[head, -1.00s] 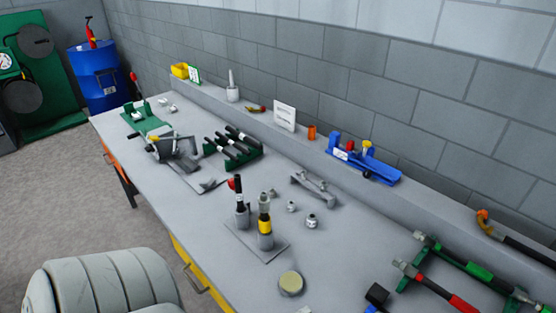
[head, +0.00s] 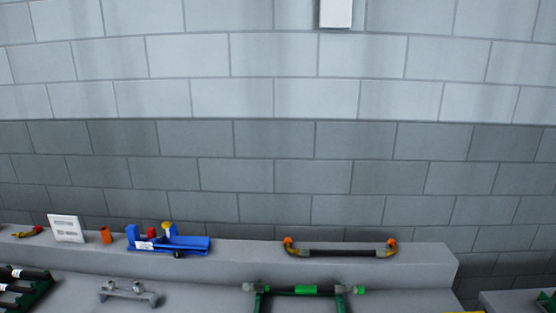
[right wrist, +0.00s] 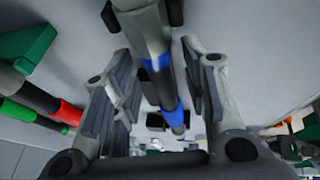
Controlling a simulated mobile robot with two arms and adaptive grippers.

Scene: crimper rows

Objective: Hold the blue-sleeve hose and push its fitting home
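In the right wrist view, a hose with blue sleeve parts (right wrist: 160,70) runs from the top edge down toward the middle, with a grey metal part near the top and a pale fitting (right wrist: 178,129) at its lower end. My right gripper (right wrist: 161,48) is open, one finger on each side of the hose, with gaps between the fingers and the hose. I cannot tell how far the hose lies from the pads. In the head view, neither the blue-sleeve hose nor either gripper shows.
In the head view, a green-sleeve hose (head: 310,290) lies on a green rack. A hose with orange ends (head: 340,252) and a blue fixture (head: 170,243) lie on the ledge. A red-sleeve hose (right wrist: 68,114) and a green block (right wrist: 36,48) show left in the wrist view.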

